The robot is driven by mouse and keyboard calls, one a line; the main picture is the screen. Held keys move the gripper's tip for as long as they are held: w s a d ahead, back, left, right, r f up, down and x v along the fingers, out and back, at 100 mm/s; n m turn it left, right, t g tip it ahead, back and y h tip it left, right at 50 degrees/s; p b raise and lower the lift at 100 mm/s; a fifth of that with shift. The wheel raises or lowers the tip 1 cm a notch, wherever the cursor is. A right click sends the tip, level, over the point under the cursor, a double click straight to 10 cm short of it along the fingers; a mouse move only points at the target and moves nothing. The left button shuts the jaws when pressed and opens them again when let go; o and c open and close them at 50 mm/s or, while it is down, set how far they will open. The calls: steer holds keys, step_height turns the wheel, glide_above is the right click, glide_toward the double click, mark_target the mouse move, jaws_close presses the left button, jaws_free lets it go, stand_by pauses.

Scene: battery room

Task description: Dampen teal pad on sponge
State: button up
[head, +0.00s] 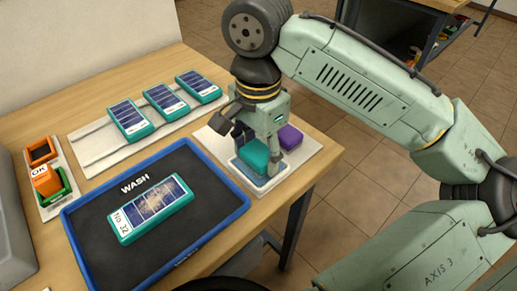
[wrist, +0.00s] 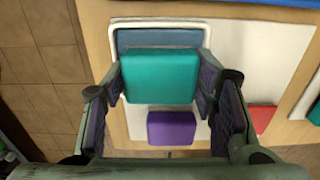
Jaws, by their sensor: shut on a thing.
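My gripper (wrist: 160,88) is shut on the teal pad (wrist: 160,75), with one finger on each side of it. In the head view the teal pad (head: 254,156) is held over the sponge tray at the table's right end. The blue-grey sponge (wrist: 158,38) lies in a white-rimmed tray (wrist: 113,29), partly hidden by the pad. In the head view the sponge tray (head: 262,189) shows below my gripper (head: 262,150). I cannot tell whether the pad touches the sponge.
A purple pad (head: 290,136) lies beside the sponge on the white board (head: 325,148). A blue-rimmed WASH tray (head: 240,190) holds a soiled panel No 32 (head: 152,208). Several teal-framed panels (head: 165,101) lie behind it.

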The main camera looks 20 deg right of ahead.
mark_target(259, 152)
steer(key=shift+r+p, duration=3.5)
steer(key=shift+f, duration=0.1)
